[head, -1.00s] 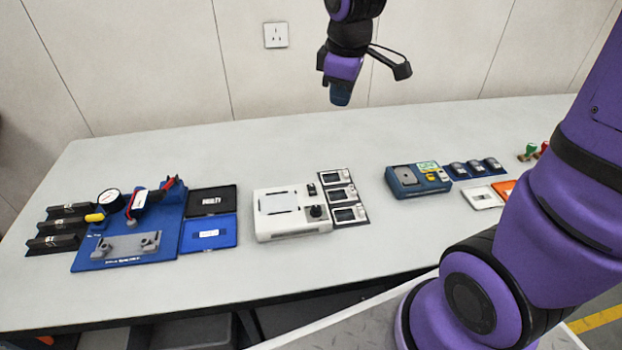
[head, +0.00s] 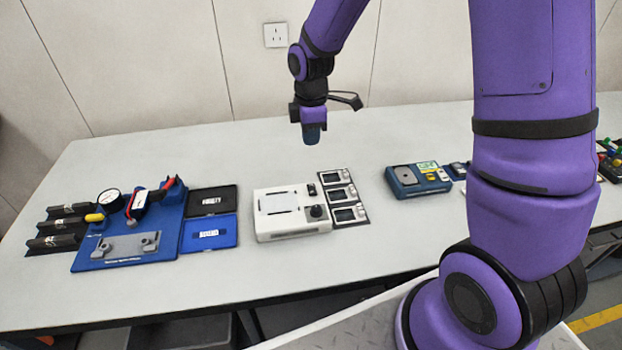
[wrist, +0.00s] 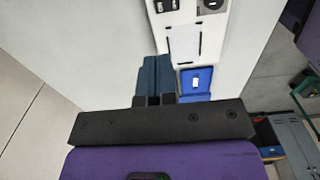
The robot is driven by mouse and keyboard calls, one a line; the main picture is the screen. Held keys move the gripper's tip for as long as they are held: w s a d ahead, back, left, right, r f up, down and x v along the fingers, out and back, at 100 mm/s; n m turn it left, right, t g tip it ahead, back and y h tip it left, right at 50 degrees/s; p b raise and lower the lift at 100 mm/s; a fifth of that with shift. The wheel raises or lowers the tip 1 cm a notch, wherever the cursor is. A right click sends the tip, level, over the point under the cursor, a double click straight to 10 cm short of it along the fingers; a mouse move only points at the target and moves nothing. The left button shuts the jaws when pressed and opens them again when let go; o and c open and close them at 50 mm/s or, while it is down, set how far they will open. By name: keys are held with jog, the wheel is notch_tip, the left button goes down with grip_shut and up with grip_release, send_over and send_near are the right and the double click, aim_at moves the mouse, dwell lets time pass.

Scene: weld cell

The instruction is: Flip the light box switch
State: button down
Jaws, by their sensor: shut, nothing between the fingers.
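The light box (head: 284,228) is a white unit with a pale square panel on top, near the middle of the table. A small black rocker switch (head: 311,190) sits at its back right, behind a black round knob (head: 316,212). My gripper (head: 311,136) is shut and empty, pointing down above and behind the light box's right part, clear of it. In the wrist view the light box (wrist: 215,45) is at the top, beyond my shut fingers (wrist: 156,82). The switch's position is too small to tell.
A blue fixture (head: 125,240) with a gauge is at left, beside black and blue trays (head: 209,234). A blue meter unit (head: 418,179) is at right. The table behind the light box is clear.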

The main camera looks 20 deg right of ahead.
aim_at(312, 189)
notch_tip(312, 189, down, 14)
dwell(0.9)
jog(key=shift+f, duration=0.15)
dwell(0.3)
jog(key=shift+s, duration=0.1)
jog(key=shift+s+a+r, duration=0.1)
jog(key=shift+s+r, duration=0.2)
jog(key=shift+s, duration=0.35)
jog(key=shift+w+r, duration=0.1)
jog(key=shift+r, duration=0.05)
jog(key=shift+r, duration=0.3)
notch_tip(312, 189, up, 13)
jog(key=w, duration=0.1)
jog(key=shift+w+d, duration=0.2)
jog(key=shift+w, duration=0.2)
